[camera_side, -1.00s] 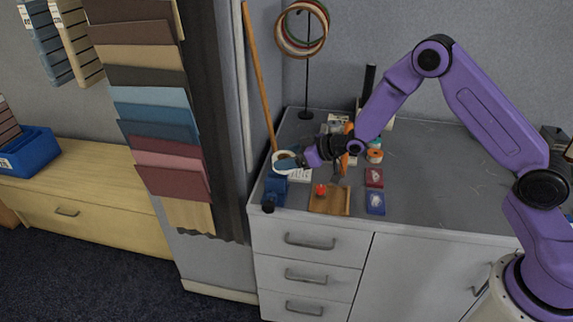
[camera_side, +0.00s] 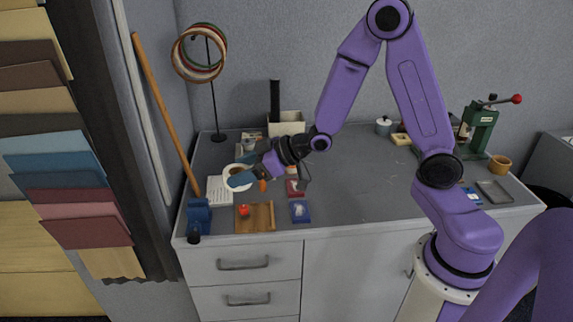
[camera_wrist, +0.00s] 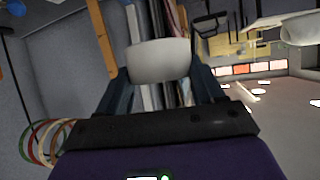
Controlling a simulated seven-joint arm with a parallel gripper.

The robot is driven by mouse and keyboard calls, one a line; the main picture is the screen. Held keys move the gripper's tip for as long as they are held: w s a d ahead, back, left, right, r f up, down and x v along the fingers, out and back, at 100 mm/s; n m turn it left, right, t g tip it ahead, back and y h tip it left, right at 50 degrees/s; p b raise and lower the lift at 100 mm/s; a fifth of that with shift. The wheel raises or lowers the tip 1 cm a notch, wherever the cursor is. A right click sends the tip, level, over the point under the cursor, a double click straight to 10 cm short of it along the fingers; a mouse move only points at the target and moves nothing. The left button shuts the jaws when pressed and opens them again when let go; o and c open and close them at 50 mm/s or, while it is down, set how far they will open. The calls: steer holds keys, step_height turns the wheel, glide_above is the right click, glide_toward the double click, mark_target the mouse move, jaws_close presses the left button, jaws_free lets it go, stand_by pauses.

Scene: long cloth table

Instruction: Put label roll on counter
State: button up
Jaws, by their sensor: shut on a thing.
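The white label roll (camera_side: 234,183) with a brown core is in my gripper (camera_side: 243,178), above the left part of the grey counter (camera_side: 370,190). In the wrist view the roll (camera_wrist: 160,62) shows as a pale cylinder between the two dark fingers (camera_wrist: 160,85). My gripper is shut on it. The fingers cover part of the roll in the side view. I cannot tell exactly how high the roll is above the counter top.
Below the roll are a white paper sheet (camera_side: 218,191), a wooden tray (camera_side: 262,217) with a red item, a blue block (camera_side: 198,217) and small blue and red boxes. A ring stand (camera_side: 214,110) and a leaning wooden pole (camera_side: 165,115) are behind. The counter's middle is largely clear.

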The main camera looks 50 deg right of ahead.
steer(key=d+f, duration=0.3)
steer(key=d, duration=0.3)
glide_above(328, 211)
step_height(328, 211, down, 9)
steer(key=shift+a+f, duration=0.1)
steer(key=shift+f, duration=3.35)
steer(key=o, duration=1.1)
steer(key=shift+f, duration=0.1)
steer(key=shift+c, duration=0.2)
